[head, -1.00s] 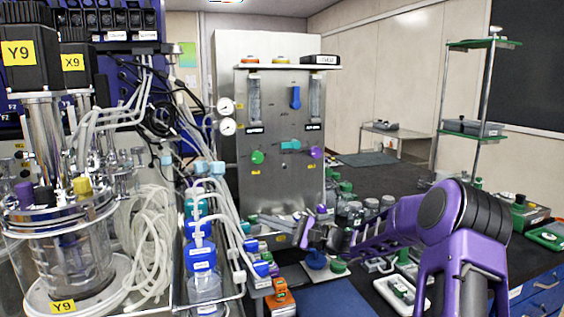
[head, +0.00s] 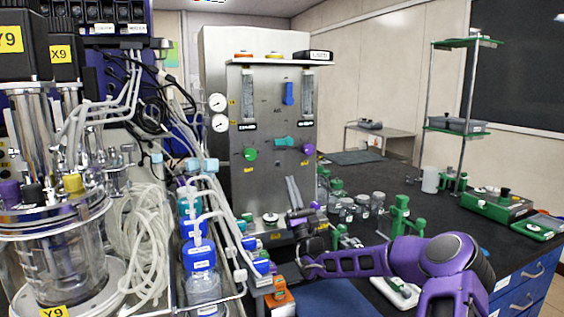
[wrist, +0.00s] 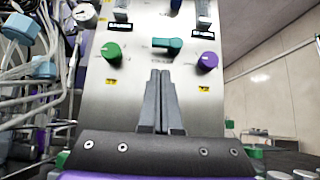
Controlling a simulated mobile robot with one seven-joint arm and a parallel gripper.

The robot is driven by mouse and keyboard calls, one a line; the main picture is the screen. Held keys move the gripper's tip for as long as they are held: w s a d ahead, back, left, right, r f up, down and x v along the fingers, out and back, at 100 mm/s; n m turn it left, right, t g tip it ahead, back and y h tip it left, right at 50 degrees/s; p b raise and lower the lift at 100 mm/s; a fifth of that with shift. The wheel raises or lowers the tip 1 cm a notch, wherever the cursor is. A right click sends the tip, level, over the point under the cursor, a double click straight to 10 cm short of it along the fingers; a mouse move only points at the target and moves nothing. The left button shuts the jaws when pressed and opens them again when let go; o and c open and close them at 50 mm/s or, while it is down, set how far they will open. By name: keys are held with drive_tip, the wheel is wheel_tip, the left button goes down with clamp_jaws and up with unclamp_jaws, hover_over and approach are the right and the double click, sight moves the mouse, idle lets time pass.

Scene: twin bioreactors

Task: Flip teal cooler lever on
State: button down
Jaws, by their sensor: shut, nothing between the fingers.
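The teal lever (head: 285,142) sits on the front of the steel control panel (head: 262,185), lying sideways between a green knob (head: 250,155) and a purple knob (head: 308,150). In the wrist view the teal lever (wrist: 168,44) is just above my fingertips, its wider end to the right. My gripper (head: 291,180) is shut and empty, pointing up in front of the lower panel. In the wrist view my gripper (wrist: 160,75) shows both fingers together, below the lever. A gap seems to remain between fingertips and lever; its depth I cannot tell.
A blue lever (head: 289,93) sits higher on the panel, between two flow tubes. Bottles and white tubing (head: 150,235) crowd the left. Jars (head: 360,207) and a green stand (head: 400,215) are on the dark bench to the right.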

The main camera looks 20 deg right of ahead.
sight(283, 141)
drive_tip(key=x, duration=1)
idle(0.4)
drive_tip(key=shift+a, duration=0.15)
